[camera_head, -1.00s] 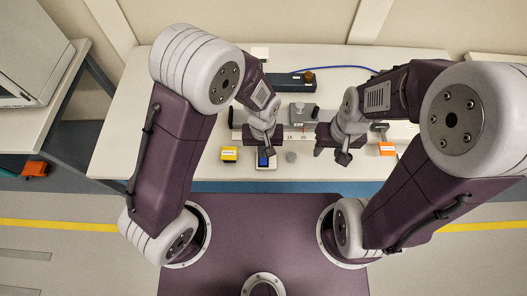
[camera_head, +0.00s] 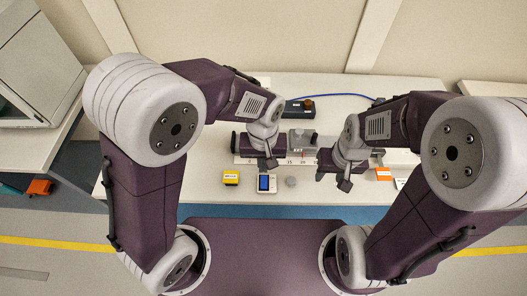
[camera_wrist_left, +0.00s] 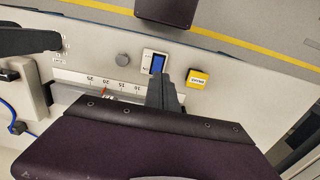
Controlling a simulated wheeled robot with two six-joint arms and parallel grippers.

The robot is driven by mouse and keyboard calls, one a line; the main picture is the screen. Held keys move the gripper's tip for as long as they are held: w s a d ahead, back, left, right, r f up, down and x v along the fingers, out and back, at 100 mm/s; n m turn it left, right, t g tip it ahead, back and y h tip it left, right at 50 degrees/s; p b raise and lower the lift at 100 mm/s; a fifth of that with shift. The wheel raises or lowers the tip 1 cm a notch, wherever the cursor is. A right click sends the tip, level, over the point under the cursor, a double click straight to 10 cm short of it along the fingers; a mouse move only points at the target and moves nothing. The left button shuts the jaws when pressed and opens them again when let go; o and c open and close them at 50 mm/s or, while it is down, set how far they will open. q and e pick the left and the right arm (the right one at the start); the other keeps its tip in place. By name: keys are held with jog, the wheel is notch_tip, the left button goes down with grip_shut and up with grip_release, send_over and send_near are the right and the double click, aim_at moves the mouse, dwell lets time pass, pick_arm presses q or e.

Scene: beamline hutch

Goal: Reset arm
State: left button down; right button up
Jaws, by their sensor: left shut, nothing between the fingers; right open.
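My right gripper (camera_head: 334,178) is open and empty above the table to the right, near the rail. Both arms are bent and raised over the table.
A yellow block (camera_head: 231,178) and a grey knob (camera_head: 291,182) flank the device. Behind lies a scaled rail (camera_head: 240,159) with a grey carriage (camera_head: 301,138). An orange block (camera_head: 383,174) is at right.

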pick_arm(q)
jog(key=s+a+t, duration=0.1)
jog(key=s+a, duration=0.1)
jog(key=a, duration=1.5)
jog(key=shift+s+f, duration=0.25)
jog(key=shift+s, duration=0.05)
jog(key=shift+s+a, duration=0.1)
